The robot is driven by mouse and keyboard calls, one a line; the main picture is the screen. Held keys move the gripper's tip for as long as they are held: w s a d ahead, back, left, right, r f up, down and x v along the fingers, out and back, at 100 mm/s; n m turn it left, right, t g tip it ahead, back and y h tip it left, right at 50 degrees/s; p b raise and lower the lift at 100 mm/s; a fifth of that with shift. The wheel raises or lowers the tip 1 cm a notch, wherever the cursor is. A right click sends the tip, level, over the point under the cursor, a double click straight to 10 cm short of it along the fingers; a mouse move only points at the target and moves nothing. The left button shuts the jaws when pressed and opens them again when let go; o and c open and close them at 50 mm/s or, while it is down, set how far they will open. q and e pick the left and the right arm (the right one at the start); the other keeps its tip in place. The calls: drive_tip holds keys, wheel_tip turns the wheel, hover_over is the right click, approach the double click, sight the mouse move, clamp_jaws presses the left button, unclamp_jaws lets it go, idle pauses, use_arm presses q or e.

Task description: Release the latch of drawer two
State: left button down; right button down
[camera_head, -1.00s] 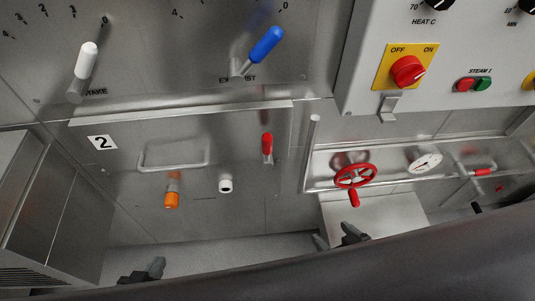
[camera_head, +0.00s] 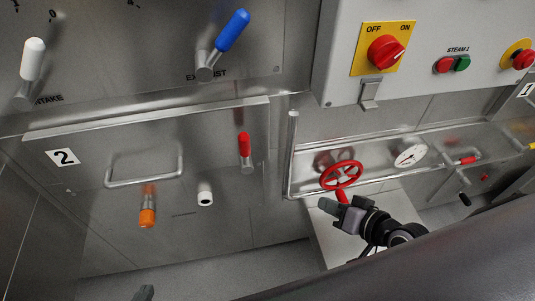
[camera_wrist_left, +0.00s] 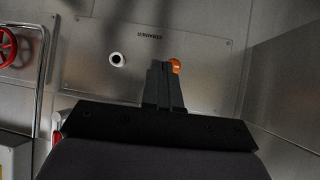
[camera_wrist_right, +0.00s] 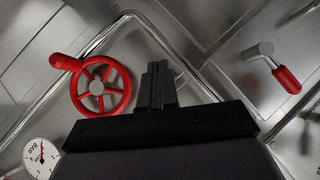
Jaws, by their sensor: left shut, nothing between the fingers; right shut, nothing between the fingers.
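Drawer two is the steel front with the number 2 plate (camera_head: 62,157) and a bar handle (camera_head: 145,183). A red-handled lever (camera_head: 244,146) stands at its upper right. An orange knob (camera_head: 147,218) and a white knob (camera_head: 205,195) sit below the handle. My left gripper (camera_head: 143,293) is shut and empty at the lower edge of the head view, below the orange knob. In the left wrist view its fingertips (camera_wrist_left: 164,64) overlap the orange knob (camera_wrist_left: 176,66); contact cannot be told. My right gripper (camera_head: 327,204) is shut and empty just below the red handwheel (camera_head: 341,174).
Above the drawer are a white lever (camera_head: 33,59) and a blue lever (camera_head: 233,30). A control box with a red OFF/ON switch (camera_head: 387,52) juts out at upper right.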

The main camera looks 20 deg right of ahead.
sight(244, 148)
drive_tip(key=w+r+m+y+b, duration=0.3)
drive_tip(key=r+y+b, duration=0.5)
drive_tip(key=r, duration=0.6)
drive_tip(key=shift+w+m+y+b, duration=0.35)
drive_tip(key=shift+m+y, duration=0.25)
drive_tip(key=shift+y, duration=0.2)
drive_tip(key=shift+a+r, duration=0.1)
drive_tip(key=s+a+p+x, duration=0.1)
drive_tip(key=s+p+x, duration=0.1)
drive_tip(key=x, duration=1)
drive_tip(key=shift+w+a+p, duration=0.2)
drive_tip(key=shift+a+p, duration=0.45)
